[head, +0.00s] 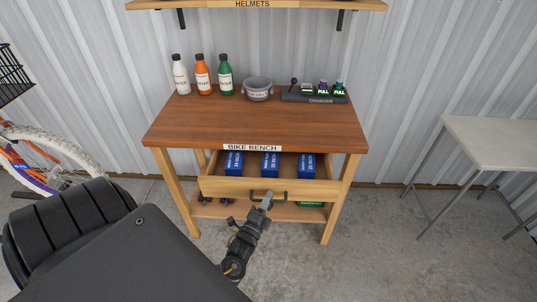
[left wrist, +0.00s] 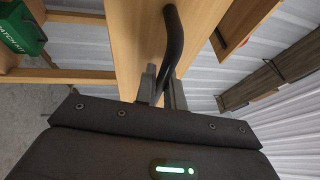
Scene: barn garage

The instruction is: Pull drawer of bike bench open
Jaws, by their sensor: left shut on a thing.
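The bike bench (head: 250,125) is a wooden workbench with a label on its front edge. Its drawer (head: 225,187) is pulled partly out, and several blue boxes (head: 270,164) show inside it. My left gripper (head: 267,200) is at the drawer front, shut on the dark drawer handle (head: 283,196). In the left wrist view the two fingers (left wrist: 162,88) sit either side of the dark curved handle (left wrist: 172,40), against the wooden drawer front (left wrist: 140,30). My right gripper is not in either view.
White, orange and green bottles (head: 202,76), a grey bowl (head: 258,89) and a charger (head: 315,95) stand on the bench top. A bicycle (head: 45,160) is at the left, a pale table (head: 495,140) at the right. A green box (left wrist: 20,28) sits on the lower shelf. Floor right of the bench is clear.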

